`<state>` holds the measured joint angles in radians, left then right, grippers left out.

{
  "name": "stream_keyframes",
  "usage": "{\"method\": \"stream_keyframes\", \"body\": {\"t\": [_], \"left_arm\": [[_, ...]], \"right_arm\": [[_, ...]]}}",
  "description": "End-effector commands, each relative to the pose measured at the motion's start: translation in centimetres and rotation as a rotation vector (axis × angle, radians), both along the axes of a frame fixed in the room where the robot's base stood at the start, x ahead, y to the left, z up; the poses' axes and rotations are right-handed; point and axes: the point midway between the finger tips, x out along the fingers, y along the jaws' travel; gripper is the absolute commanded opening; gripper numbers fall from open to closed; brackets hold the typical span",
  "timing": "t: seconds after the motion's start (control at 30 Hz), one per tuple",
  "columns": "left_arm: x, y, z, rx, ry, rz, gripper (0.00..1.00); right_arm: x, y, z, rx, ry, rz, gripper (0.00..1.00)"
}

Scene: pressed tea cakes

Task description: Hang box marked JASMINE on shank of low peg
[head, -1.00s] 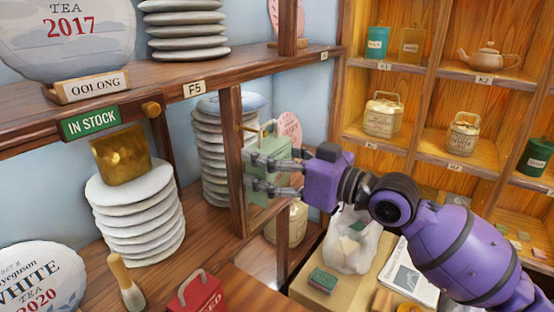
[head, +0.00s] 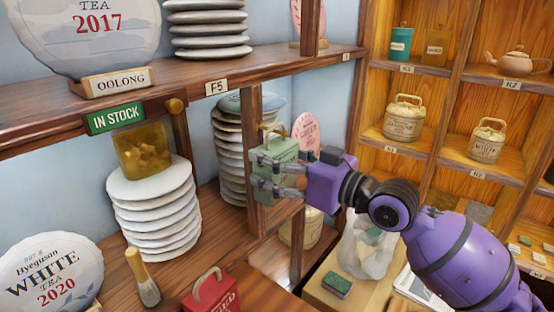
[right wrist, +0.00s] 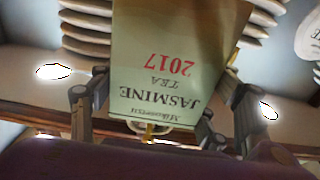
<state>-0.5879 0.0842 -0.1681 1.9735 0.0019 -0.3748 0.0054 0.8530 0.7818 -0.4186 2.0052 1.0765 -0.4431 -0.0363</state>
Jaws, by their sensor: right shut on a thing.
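The light green box marked JASMINE (head: 284,149) is held in my right gripper (head: 266,176), its fingers shut on its sides, beside a wooden post (head: 256,108). In the right wrist view the box (right wrist: 168,50) shows its red 2017 and the word JASMINE upside down. Its pale handle (right wrist: 150,128) is at the lower edge there, with a small yellow piece close to it. In the head view a brass peg (head: 267,126) sticks out from the post at the height of the box's top. I cannot tell whether the handle is around the peg's shank or beside it. My left gripper is out of view.
A wooden knob (head: 174,105) sits by the IN STOCK sign (head: 116,118). Stacks of pale tea cakes (head: 152,195) stand left of and behind the post. A red box (head: 211,294) and a brush (head: 143,278) are in front. Cubbies with tins (head: 404,122) fill the right.

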Motion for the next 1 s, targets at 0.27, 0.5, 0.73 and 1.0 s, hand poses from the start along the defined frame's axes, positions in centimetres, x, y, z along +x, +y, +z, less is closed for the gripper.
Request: {"method": "stream_keyframes", "body": {"t": [0.27,0.5,0.73,1.0], "left_arm": [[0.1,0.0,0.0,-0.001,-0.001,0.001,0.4],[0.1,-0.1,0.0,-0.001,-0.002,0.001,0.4],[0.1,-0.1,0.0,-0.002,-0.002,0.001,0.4],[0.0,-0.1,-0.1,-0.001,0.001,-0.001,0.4]], "right_arm": [[0.0,0.0,0.1,0.001,-0.001,0.0,0.41],[0.0,0.0,0.0,0.001,-0.001,0.0,0.92],[0.0,0.0,0.0,0.0,0.0,0.0,0.92],[-0.7,-1.1,-0.1,-0.002,0.001,-0.002,0.92]]}}
